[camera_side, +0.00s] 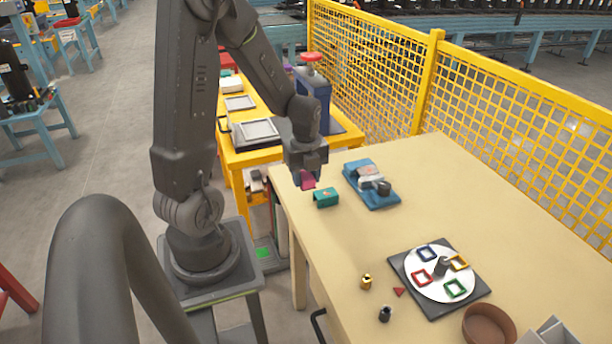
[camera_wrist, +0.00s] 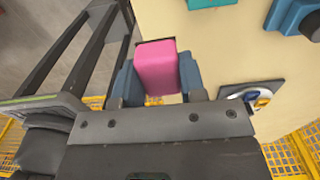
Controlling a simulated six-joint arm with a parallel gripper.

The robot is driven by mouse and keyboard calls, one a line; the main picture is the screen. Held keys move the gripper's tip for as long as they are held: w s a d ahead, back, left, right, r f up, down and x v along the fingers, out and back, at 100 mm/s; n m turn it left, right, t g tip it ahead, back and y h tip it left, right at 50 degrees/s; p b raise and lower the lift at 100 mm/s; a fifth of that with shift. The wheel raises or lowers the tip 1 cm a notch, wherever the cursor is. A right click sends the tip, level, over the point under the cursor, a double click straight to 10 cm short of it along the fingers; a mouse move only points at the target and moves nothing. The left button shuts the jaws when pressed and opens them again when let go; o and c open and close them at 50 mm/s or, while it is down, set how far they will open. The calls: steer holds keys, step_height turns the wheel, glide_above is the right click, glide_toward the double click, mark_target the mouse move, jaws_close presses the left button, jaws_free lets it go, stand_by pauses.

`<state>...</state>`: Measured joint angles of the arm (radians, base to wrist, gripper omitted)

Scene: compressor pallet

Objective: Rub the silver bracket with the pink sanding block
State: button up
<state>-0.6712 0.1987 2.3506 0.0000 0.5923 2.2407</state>
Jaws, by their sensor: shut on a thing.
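The pink sanding block (camera_side: 308,182) is held in my gripper (camera_side: 306,172) at the table's left end. In the wrist view the pink block (camera_wrist: 157,68) sits between the two blue-grey fingers of my gripper (camera_wrist: 159,75), which are shut on it. The silver bracket (camera_side: 370,174) lies on a blue pallet (camera_side: 382,200) to the right of my gripper. A dark cylinder (camera_side: 384,187) is beside it. In the wrist view the blue pallet (camera_wrist: 287,12) is cut off at the top right, and I cannot make out the bracket there.
A teal block (camera_side: 326,198) sits on the table (camera_side: 440,170) between my gripper and the pallet's near side. A yellow mesh fence (camera_side: 490,100) stands behind.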

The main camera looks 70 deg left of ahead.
steer(key=w+a+r+n, duration=0.1)
steer(key=w+a+n, duration=0.3)
steer(key=w+n, duration=0.4)
steer(key=n, duration=1)
glide_above(361, 171)
steer(key=shift+w+f, duration=0.1)
steer(key=shift+f, duration=2.9)
steer(key=shift+w+f, duration=0.45)
steer(key=shift+f, duration=0.2)
steer(key=shift+c, duration=0.3)
steer(key=shift+w+d, duration=0.1)
steer(key=shift+w, duration=1.4)
steer(key=shift+s, duration=1.85)
steer(key=shift+s+r, duration=0.1)
steer(key=shift+s, duration=0.05)
step_height(361, 171, up, 8)
